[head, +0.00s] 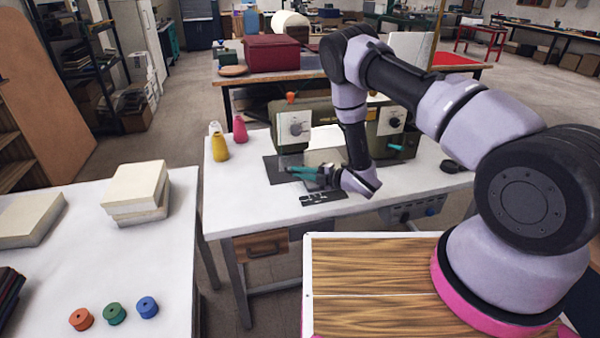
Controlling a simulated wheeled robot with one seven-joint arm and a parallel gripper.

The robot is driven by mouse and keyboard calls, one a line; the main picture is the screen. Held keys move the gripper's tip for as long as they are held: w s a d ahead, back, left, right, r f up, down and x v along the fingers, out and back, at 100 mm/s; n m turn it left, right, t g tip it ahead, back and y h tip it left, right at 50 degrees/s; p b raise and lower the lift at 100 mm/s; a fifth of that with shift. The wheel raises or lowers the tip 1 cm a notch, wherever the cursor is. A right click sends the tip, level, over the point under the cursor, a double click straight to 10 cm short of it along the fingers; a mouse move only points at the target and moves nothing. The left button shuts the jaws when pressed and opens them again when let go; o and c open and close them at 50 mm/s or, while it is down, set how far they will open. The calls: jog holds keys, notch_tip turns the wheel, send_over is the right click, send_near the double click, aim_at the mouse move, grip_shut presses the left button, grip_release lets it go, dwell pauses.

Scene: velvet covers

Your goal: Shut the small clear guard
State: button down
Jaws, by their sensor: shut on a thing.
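An olive-green sewing machine (345,118) stands on the white table in the middle of the head view. My gripper (296,171) is low in front of the machine's left end, just above the dark plate of its bed. Teal parts show at its tip, and its jaws are shut. They appear to be on the small clear guard at the needle area. The guard's outline is too small and see-through to make out, and my wrist hides part of that area. I cannot tell the guard's angle.
Yellow (219,146) and pink (240,129) thread cones stand left of the machine. A teal lever (402,148) sticks out at its right. Dark round pieces (453,166) lie at the table's right. A left table holds stacked blocks (136,190) and colored spools (115,314).

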jog(key=c, duration=0.9)
grip_release()
jog(key=v, duration=1)
jog(key=shift+s+d, duration=0.2)
jog(key=shift+d, duration=0.15)
